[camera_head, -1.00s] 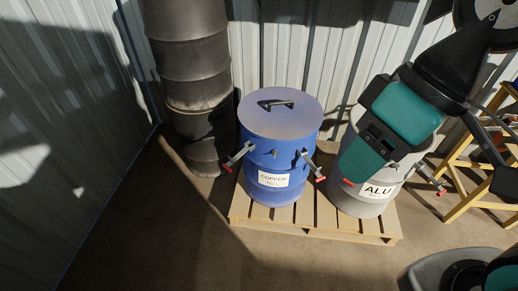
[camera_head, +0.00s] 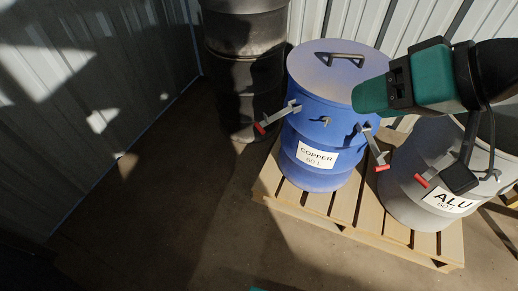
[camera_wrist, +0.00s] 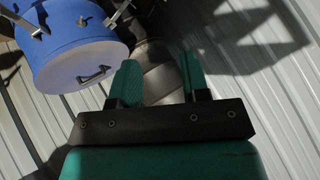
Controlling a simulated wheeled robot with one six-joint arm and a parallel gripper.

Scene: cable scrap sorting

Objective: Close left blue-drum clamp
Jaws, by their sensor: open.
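The blue drum (camera_head: 325,170), labelled COPPER, stands upright with its lid (camera_head: 315,60) on and a dark handle on top. Its left clamp (camera_head: 283,115) sticks out from the rim to the lower left, its red-tipped lever swung away from the wall. A right clamp (camera_head: 376,150) hangs outward with a red tip. My gripper (camera_head: 362,97) overlaps the drum's upper right edge in the head view, well to the right of the left clamp. In the wrist view its two green fingers (camera_wrist: 160,78) are apart with nothing between them. The blue drum (camera_wrist: 70,50) appears inverted there, beside the fingers.
A grey ALU drum (camera_head: 408,185) shares the wooden pallet (camera_head: 345,222) on the right, with a red-tipped clamp lever facing the blue drum. Corrugated walls bound the corner. The floor at left is clear.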

